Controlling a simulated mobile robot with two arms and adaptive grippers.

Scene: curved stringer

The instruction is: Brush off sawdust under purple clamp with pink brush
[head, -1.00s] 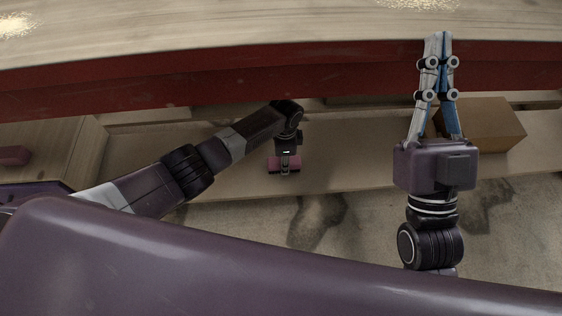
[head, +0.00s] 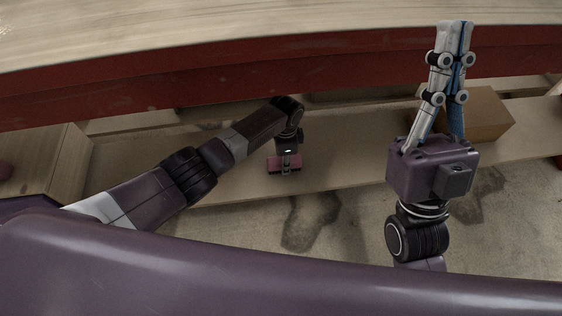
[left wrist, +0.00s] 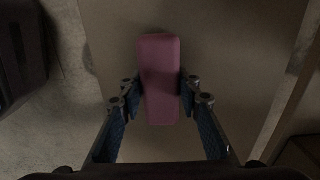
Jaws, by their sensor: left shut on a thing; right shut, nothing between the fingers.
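The pink brush (left wrist: 159,80) is held between the fingers of my left gripper (left wrist: 159,92) in the left wrist view. In the head view the brush (head: 276,164) shows as a small pink block at the end of my left arm, with my left gripper (head: 286,168) shut on it, over a low wooden board.
The pale wooden tabletop (head: 200,30) with a red side beam (head: 200,80) runs across the top. A brown box (head: 486,114) sits on the low board (head: 350,165) behind my right gripper. A wooden block (head: 45,160) stands at left. Stained concrete floor (head: 345,225) is open below.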

